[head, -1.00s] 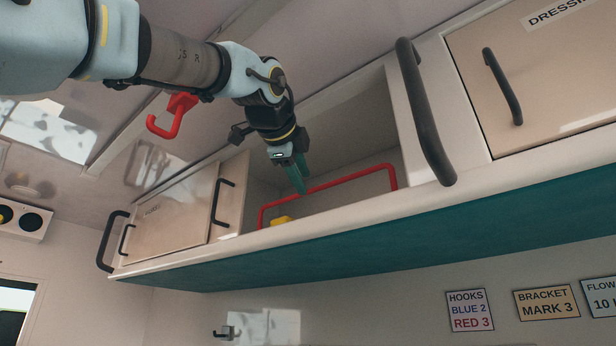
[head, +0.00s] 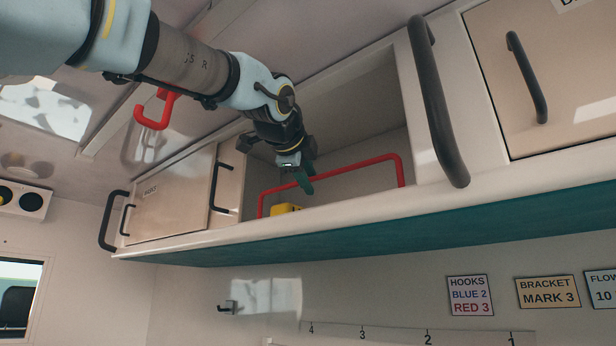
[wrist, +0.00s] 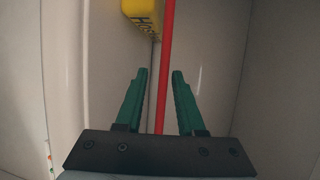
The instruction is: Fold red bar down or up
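The red bar (head: 350,168) is a bent rail that stands up across the open compartment, above its front lip. Its left end runs down beside a yellow object. In the wrist view the red bar (wrist: 165,70) runs lengthwise between my two green fingers. My gripper (head: 307,188) is at the bar's left half, in front of the compartment; in the wrist view my gripper (wrist: 161,72) is open, with a gap on each side of the bar. I cannot tell whether the fingertips reach past the bar.
A yellow lettered box (wrist: 142,15) sits in the compartment (head: 360,110). Dark grab handles (head: 438,100) flank the cabinet, beside closed doors (head: 175,195). A red hook (head: 155,112) hangs from the ceiling behind my arm. Signs (head: 470,295) are on the wall below.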

